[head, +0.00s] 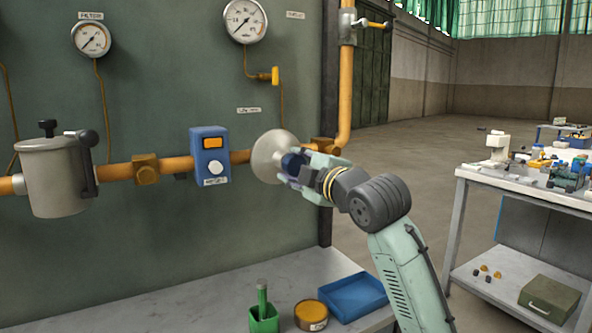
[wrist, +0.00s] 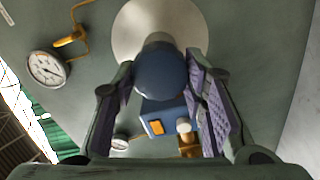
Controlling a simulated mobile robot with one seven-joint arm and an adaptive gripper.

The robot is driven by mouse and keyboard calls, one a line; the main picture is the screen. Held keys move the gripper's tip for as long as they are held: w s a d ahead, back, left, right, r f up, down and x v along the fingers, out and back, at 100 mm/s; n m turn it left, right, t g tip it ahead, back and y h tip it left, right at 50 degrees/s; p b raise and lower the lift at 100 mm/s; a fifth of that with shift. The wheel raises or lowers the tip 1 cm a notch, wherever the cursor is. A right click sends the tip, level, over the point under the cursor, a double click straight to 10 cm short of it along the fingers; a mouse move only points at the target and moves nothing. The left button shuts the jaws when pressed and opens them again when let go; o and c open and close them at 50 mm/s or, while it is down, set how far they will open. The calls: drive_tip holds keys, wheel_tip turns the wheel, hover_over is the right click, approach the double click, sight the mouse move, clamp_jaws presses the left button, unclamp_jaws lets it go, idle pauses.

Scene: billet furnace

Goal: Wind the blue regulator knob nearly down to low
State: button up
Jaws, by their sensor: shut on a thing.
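The blue regulator knob (head: 291,162) sticks out from the front of a pale round regulator body (head: 266,157) on the orange pipe. My gripper (head: 300,170) reaches it from the right and is shut on the knob. In the wrist view the dark blue knob (wrist: 160,74) lies between the two purple-padded fingers of my gripper (wrist: 161,88), with the pale disc (wrist: 160,25) behind it. The fingers partly hide the knob in the head view. I cannot see any pointer or mark on the knob that tells its setting.
A blue box (head: 210,155) with an orange window sits on the pipe just left of the regulator. A gauge (head: 245,20) hangs above. A bench below carries a green holder (head: 264,318), an orange tin (head: 311,315) and a blue tray (head: 352,297). A worktable (head: 530,188) stands right.

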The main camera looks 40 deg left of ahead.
drive_tip(key=shift+f+n, duration=0.15)
drive_tip(key=shift+n, duration=1.55)
drive_tip(key=shift+n+b, duration=0.3)
drive_tip(key=o, duration=1.2)
drive_tip(key=shift+c, duration=0.2)
drive_tip(key=shift+d, duration=0.1)
drive_tip(key=v, duration=1.2)
